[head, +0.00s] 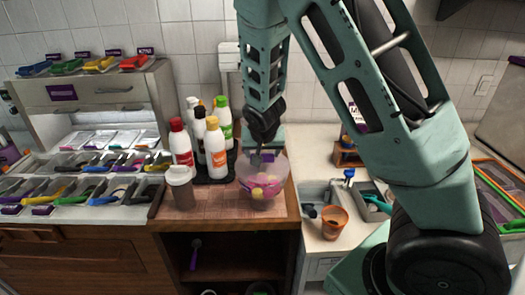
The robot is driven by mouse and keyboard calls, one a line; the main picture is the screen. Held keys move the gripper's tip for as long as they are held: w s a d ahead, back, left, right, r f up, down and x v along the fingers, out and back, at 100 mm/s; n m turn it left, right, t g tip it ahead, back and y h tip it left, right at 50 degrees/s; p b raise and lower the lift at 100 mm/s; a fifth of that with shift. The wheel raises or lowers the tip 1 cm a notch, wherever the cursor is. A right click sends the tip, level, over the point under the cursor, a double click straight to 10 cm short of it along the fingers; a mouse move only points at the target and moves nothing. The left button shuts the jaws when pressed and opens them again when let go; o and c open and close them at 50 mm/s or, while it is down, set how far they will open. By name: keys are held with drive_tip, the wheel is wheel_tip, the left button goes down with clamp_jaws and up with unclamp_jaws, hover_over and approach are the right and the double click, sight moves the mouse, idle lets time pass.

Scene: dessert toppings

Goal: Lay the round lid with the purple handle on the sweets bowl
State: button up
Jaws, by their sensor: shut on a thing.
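The sweets bowl (262,192) is see-through pink with yellow and pink sweets inside. It stands on the wooden counter near its right end. My gripper (260,156) points down over the bowl and is shut on the purple handle (267,157) of the round lid. The lid's disc looks clear and is hard to tell from the bowl's rim. The lid is at or just above the bowl's top; I cannot tell whether they touch. The far side of the bowl is hidden.
Several sauce bottles (215,148) stand on a dark tray just left of the bowl. An orange cup (334,222) is on the white counter to the right. The wooden counter's front is clear.

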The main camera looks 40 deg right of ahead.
drive_tip(key=shift+f+b, duration=0.45)
drive_tip(key=shift+f, duration=0.05)
idle(0.4)
idle(0.3)
drive_tip(key=o, duration=1.4)
drive_tip(key=shift+c, duration=0.2)
drive_tip(key=shift+r, duration=0.15)
wheel_tip(320, 180, up, 7)
drive_tip(key=p, duration=0.5)
